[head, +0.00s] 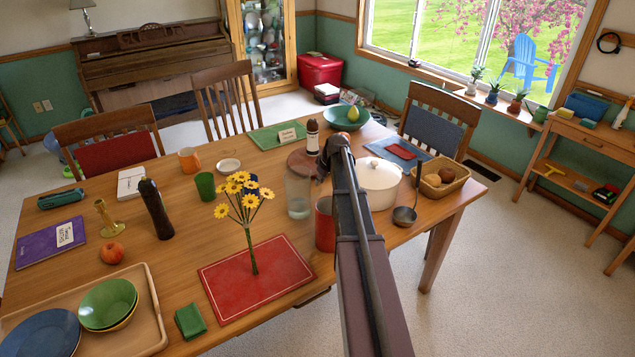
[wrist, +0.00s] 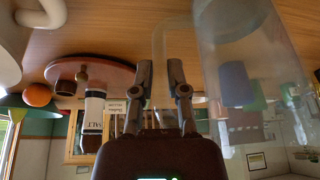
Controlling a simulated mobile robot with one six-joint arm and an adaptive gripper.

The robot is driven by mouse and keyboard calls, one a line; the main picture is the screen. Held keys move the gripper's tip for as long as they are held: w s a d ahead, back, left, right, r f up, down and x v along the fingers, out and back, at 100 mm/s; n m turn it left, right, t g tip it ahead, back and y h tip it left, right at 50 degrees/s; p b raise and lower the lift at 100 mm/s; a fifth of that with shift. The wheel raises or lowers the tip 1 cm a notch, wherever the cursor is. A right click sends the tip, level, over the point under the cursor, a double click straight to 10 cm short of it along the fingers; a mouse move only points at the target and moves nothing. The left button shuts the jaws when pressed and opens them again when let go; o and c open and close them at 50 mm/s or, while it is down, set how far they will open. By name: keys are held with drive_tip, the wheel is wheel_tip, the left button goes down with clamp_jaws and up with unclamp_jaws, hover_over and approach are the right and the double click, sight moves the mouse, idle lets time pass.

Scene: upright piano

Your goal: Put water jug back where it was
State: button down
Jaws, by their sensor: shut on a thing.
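The water jug (head: 298,197) is clear, with some water low inside it. It stands upright near the table's middle, left of my gripper. Whether its base touches the table is hard to tell. In the wrist view, which is upside down, the clear jug (wrist: 222,75) fills the right side. My gripper (wrist: 163,70) is shut on its clear handle, one dark finger on each side. In the head view my arm hides most of the gripper.
A red canister (head: 325,225) stands just in front of the jug, and a white pot (head: 379,187) to its right. A round wooden board (head: 298,165) with a salt bottle (head: 312,136) is behind. Yellow flowers (head: 240,195) rise from a red placemat (head: 225,287) at front left.

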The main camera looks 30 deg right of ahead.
drive_tip(key=c, duration=0.6)
unclamp_jaws()
drive_tip(key=shift+c, duration=0.2)
drive_tip(key=shift+r, duration=0.1)
drive_tip(key=p+v, duration=1.1)
drive_tip(key=v, duration=0.1)
idle(0.4)
